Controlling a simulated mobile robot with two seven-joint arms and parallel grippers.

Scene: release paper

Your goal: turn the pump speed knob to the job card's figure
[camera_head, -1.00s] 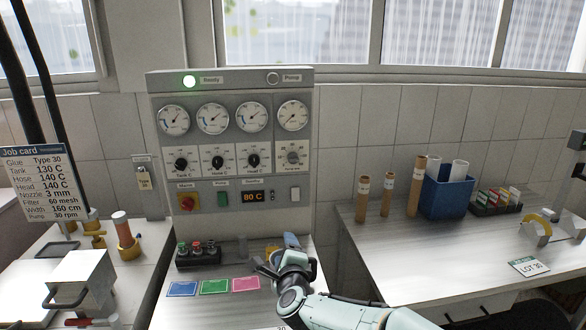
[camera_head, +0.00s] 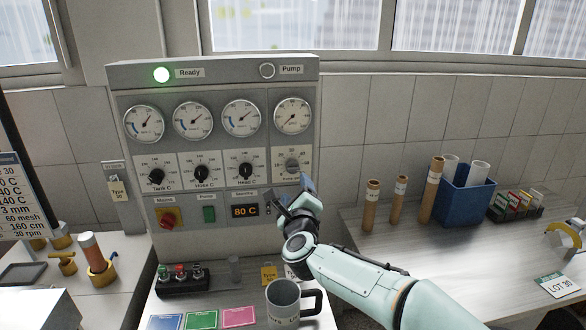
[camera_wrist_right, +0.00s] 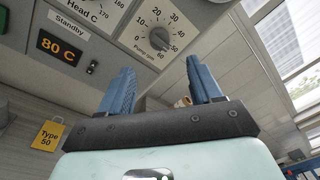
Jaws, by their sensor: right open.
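The pump speed knob (camera_head: 292,165) is a grey knob at the right end of the panel's dial row. In the right wrist view the knob (camera_wrist_right: 158,41) sits on a scale numbered up to 60, marked Pump rpm; I cannot read its pointer surely. My right gripper (camera_head: 291,192) is open and empty, just below and in front of the knob, apart from it. Its blue fingers (camera_wrist_right: 161,82) stand either side below the knob in the wrist view. The job card (camera_head: 12,195) is cut off at the left edge; its bottom line shows 30 rpm. My left gripper is out of view.
Knobs for Tank, Hose and Head (camera_head: 246,173) sit left of the pump knob. The Ready lamp (camera_head: 162,74) is green; the Pump lamp (camera_head: 267,70) is unlit. A grey mug (camera_head: 283,304) stands below my arm. A blue bin (camera_head: 467,195) stands on the right bench.

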